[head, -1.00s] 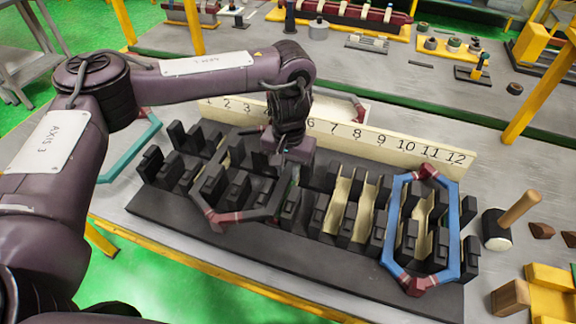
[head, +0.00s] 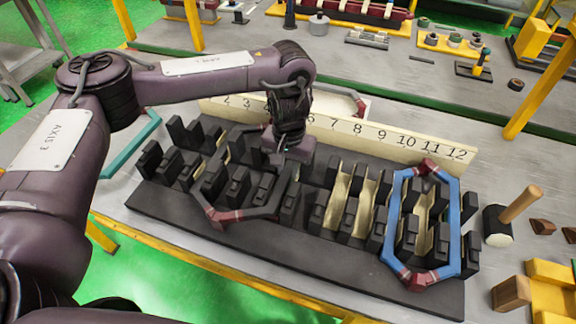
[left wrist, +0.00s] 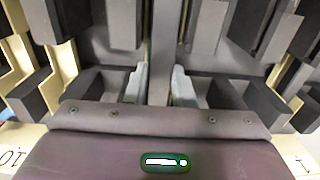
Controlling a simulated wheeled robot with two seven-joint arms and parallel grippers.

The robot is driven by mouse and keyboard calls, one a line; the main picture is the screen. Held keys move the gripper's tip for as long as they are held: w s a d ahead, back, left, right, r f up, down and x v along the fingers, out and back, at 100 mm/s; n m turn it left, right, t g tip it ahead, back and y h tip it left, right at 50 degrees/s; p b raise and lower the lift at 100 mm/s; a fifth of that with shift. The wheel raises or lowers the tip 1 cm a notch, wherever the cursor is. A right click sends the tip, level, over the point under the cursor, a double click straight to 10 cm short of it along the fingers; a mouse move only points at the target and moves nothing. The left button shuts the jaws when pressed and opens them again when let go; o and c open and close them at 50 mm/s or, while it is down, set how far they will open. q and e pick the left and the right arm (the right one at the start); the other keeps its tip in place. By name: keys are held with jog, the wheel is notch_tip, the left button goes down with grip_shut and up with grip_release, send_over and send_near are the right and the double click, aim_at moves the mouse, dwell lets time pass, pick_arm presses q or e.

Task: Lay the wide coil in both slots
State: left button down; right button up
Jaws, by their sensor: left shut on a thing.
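A dark grey coil with dark red bands (head: 225,216) is over the left-middle part of the black slotted stator block (head: 180,215). Its near end hangs over the block's front row of teeth. My left gripper (head: 287,160) is above the block near the number board and is shut on the coil's right side. The left wrist view shows a straight grey bar (left wrist: 160,50) between its two fingertips (left wrist: 158,84). I cannot tell how deep either side sits in a slot; the arm hides the far end. My right gripper is not in view.
A blue coil (head: 453,225) lies around teeth near numbers 10 to 12. Cream liners (head: 340,197) line several slots. The number board (head: 420,150) stands behind the block. A teal coil (head: 130,160) lies at left, a mallet (head: 520,204) at right.

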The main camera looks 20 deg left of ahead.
pick_arm(q)
jog(key=shift+f, duration=0.25)
dwell(0.5)
jog(key=c, duration=1.1)
grip_release()
jog(key=shift+c, duration=0.2)
jog(key=shift+r, duration=0.1)
jog(key=shift+r+p, duration=0.65)
jog(key=shift+p, duration=0.35)
jog(key=shift+r, duration=0.1)
